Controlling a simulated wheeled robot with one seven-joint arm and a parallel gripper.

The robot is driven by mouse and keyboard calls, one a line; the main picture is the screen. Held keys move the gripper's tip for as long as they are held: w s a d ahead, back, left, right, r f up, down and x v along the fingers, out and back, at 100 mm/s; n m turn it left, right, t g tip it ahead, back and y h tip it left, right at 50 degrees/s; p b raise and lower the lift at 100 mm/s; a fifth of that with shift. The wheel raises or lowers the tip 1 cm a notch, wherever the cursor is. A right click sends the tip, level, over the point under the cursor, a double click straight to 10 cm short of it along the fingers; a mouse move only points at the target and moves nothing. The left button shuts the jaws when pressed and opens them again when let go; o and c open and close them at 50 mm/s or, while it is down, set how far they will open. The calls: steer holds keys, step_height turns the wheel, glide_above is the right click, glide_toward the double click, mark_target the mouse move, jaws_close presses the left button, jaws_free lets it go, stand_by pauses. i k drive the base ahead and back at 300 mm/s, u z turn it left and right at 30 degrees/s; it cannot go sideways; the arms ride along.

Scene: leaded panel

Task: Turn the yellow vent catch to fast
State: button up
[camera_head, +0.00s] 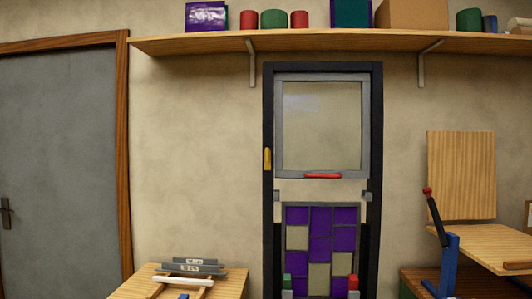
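The yellow vent catch (267,159) is a small upright piece on the left side of the dark door-like frame (378,120). It stands vertical, beside the left edge of the grey-framed vent pane (279,110). A red handle (322,176) lies level along the bottom of the vent. The pane looks flush in its frame, but I cannot tell whether it is fully closed. No labels for the catch positions are readable. My gripper is not in view.
A purple and cream leaded panel (320,250) fills the lower frame, with red and green blocks at its bottom corners. A wooden bench (232,285) stands at lower left, a work table (490,243) with a black lever (434,212) at right. A loaded shelf (330,40) runs above.

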mark_target(267, 153)
steer(key=u, duration=0.2)
steer(key=i, duration=1.3)
steer(key=z, duration=0.15)
